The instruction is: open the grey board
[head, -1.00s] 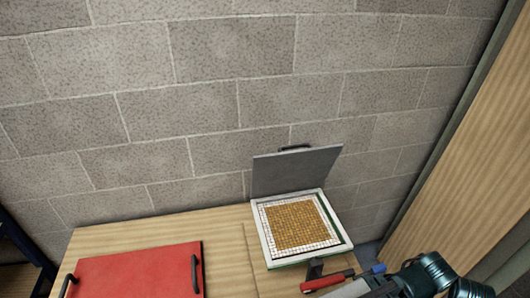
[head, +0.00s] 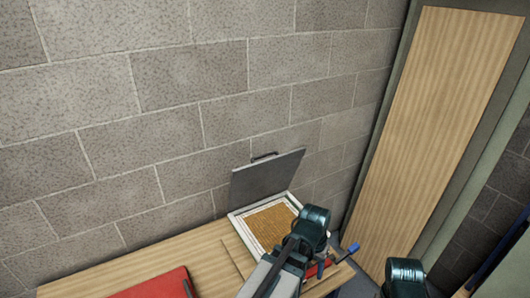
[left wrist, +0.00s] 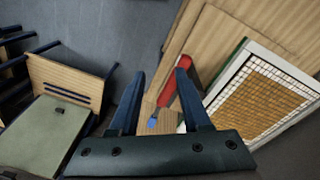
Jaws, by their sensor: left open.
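The grey board (head: 267,178) stands raised, leaning back near the wall, with a dark handle (head: 264,156) on its top edge. It stands at the back of the white-framed mosaic panel (head: 240,229) with orange-brown tiles. The panel also shows at the right of the left wrist view (left wrist: 225,98); the board is not visible there. My left gripper (left wrist: 160,73) is open, with nothing between its fingers, above the table's edge beside the panel. In the head view my left arm covers the panel's front corner. My right gripper is not in view.
A red-handled tool (left wrist: 188,95) with a blue end (head: 350,249) lies by the panel. A red board (head: 155,287) lies on the wooden table (head: 110,277) at left. A wooden door-like panel (head: 440,120) stands right. In the wrist view, wooden furniture (left wrist: 70,78) stands left.

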